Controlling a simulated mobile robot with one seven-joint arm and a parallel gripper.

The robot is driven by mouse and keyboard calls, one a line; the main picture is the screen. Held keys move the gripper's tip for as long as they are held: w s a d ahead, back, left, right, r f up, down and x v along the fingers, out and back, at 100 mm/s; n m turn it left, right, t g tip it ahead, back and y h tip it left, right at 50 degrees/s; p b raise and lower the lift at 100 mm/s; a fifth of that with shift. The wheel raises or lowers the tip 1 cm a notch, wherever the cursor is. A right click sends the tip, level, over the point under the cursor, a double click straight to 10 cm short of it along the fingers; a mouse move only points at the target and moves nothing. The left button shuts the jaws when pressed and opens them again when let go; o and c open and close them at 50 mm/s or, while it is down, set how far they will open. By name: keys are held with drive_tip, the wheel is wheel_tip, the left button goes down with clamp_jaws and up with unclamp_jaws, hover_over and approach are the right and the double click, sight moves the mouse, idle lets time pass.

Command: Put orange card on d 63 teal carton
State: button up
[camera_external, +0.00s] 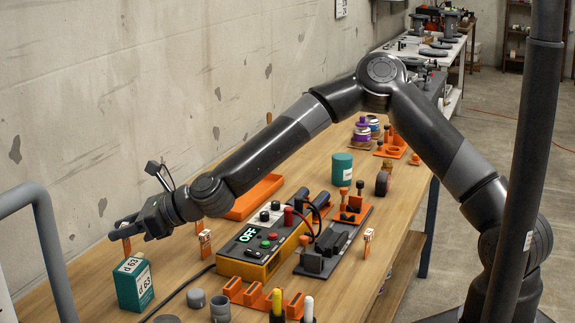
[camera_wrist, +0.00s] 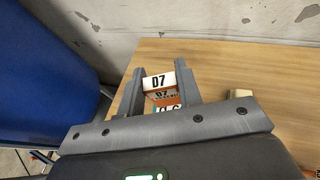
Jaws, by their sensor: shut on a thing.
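The teal carton (camera_external: 136,286), marked "d 63", stands upright on the wooden bench at the front left. My gripper (camera_external: 124,229) is above it, shut on an orange card (camera_external: 126,245). The card hangs upright over the carton's top; I cannot tell whether its lower edge touches. My palm hides most of the carton there.
A yellow meter box (camera_external: 257,250) reading "OFF" stands right of the carton, with other small orange-and-white cards (camera_external: 205,243) (camera_external: 368,240) nearby. Orange holders (camera_external: 262,298) and grey pieces (camera_external: 220,308) lie in front. An orange tray (camera_external: 255,196) lies behind.

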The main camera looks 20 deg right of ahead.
drive_tip(key=shift+f, duration=1.15)
drive_tip(key=shift+f, duration=0.1)
drive_tip(key=o, duration=0.9)
drive_tip(key=shift+o, duration=0.2)
drive_tip(key=shift+d, duration=0.1)
drive_tip(key=v, duration=1.2)
